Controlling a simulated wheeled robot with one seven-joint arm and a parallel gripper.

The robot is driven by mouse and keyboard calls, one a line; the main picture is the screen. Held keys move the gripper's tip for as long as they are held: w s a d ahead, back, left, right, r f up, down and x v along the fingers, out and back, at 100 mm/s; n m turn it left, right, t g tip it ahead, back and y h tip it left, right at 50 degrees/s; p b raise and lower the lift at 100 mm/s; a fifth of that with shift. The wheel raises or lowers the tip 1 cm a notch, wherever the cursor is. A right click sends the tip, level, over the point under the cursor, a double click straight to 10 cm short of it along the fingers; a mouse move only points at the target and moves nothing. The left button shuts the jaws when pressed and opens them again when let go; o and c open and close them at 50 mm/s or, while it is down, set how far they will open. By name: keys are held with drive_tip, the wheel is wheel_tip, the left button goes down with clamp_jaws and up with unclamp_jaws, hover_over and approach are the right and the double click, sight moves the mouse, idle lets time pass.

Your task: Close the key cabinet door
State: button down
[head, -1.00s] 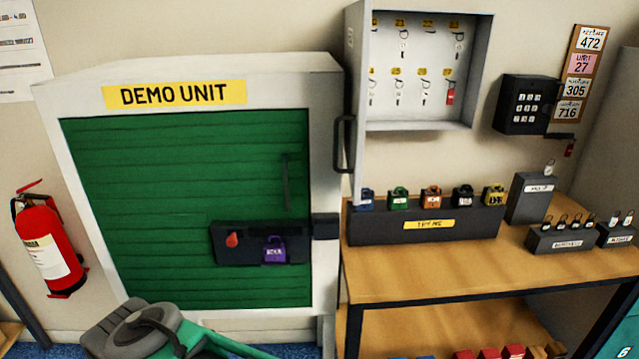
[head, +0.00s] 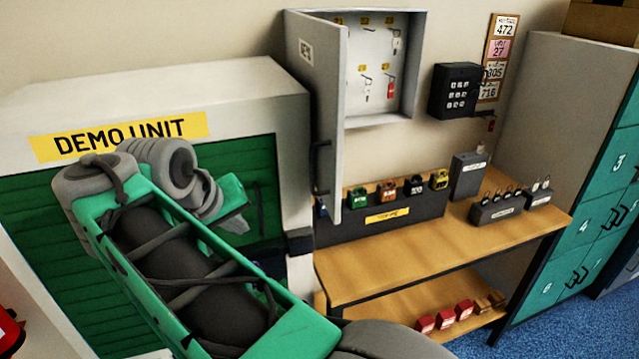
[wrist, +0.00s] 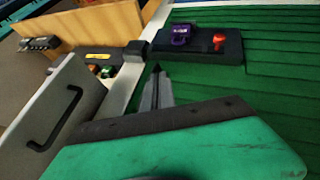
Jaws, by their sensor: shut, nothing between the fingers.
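The grey key cabinet (head: 410,60) hangs on the wall in the head view. Its door (head: 325,90) stands open, swung out from the cabinet's left side. A dark bar handle (head: 318,168) is on the door's outer face. In the wrist view the door (wrist: 75,90) is at the left, with its handle (wrist: 55,120) facing me. My gripper (wrist: 155,82) shows there with its fingers shut and empty, to the right of the door and apart from it, over the demo unit side.
The demo unit (head: 235,95) with a green shutter stands left of the cabinet. Below the cabinet, a wooden bench (head: 400,260) carries a dark rack (head: 420,208) of coloured padlocks. A black keypad box (head: 455,92) is on the wall to the right. Teal lockers (head: 585,235) stand far right.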

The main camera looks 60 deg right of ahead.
drive_tip(key=s+d+r+m+g, duration=0.2)
drive_tip(key=s+d+r+m, duration=0.1)
drive_tip(key=s+r, duration=0.4)
drive_tip(key=s+d+f+b, duration=0.2)
drive_tip(key=s+d+f, duration=0.2)
drive_tip(key=d+f, duration=0.4)
drive_tip(key=shift+s+d+b, duration=0.2)
drive_tip(key=shift+s+b, duration=0.05)
drive_tip(key=shift+b, duration=0.1)
